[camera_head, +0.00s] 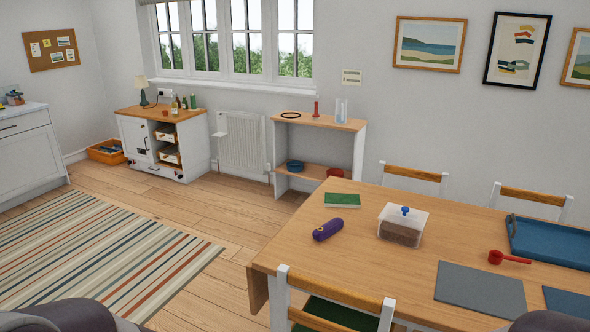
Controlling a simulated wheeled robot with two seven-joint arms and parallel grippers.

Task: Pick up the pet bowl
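No bowl is plain at this distance. On the lower shelf of the white open shelf unit (279,151) sit a low round blue item (295,166) and a red rounded item (336,173). Either could be the pet bowl; I cannot tell which. Neither of my grippers is in view; only dark rounded parts of mine show at the bottom edge.
The wooden table (290,234) fills the right, with a purple case (328,229), a green book (342,200), a lidded container (402,226), a red scoop (507,258) and a blue tray (553,240). Chairs surround it. Floor and striped rug (95,250) at left are open.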

